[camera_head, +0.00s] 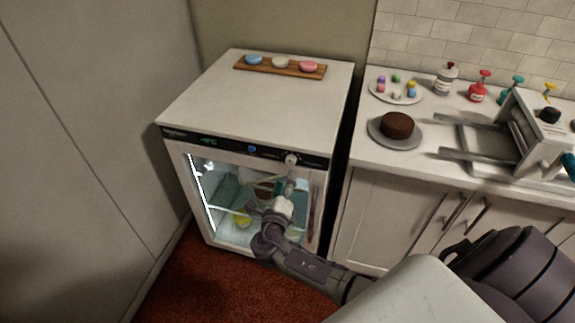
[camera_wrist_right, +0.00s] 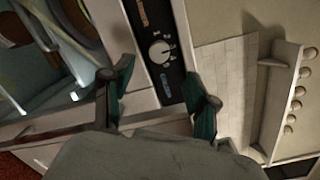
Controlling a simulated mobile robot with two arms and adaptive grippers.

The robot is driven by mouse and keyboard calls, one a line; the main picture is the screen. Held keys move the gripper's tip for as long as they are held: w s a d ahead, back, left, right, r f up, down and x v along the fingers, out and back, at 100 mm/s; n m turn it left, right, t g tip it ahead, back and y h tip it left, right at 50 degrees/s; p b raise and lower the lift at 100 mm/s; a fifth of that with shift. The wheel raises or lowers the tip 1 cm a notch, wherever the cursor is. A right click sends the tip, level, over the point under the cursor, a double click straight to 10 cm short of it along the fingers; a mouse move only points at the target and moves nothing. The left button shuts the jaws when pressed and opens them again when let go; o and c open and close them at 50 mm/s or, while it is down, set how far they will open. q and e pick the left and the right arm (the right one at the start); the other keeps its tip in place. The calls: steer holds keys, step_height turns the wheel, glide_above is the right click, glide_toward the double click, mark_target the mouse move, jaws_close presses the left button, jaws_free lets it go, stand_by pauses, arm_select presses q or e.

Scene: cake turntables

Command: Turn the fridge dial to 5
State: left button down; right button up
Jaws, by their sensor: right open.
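The white fridge (camera_head: 185,165) stands left of the counter, with a dark control strip along its upper front edge. Its round white dial (camera_head: 291,158) is near the strip's right end. My right gripper (camera_head: 290,188) is in front of the fridge door, just below the dial. In the wrist view its teal fingertips (camera_wrist_right: 158,82) are spread apart, one on each side of the strip, with the dial beyond them and nothing held. My left gripper is not in view.
A wooden board (camera_head: 262,66) with three coloured cakes lies on the fridge top. The counter at right holds a plate of small coloured items (camera_head: 372,90), a brown cake (camera_head: 397,124), several bottles and a metal machine (camera_head: 545,115). A grey wall (camera_head: 90,120) flanks the left.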

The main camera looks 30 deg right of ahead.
mark_target(290, 163)
steer(key=x, duration=0.7)
steer(key=shift+w+f, duration=0.1)
steer(key=shift+w, duration=0.05)
jaws_close()
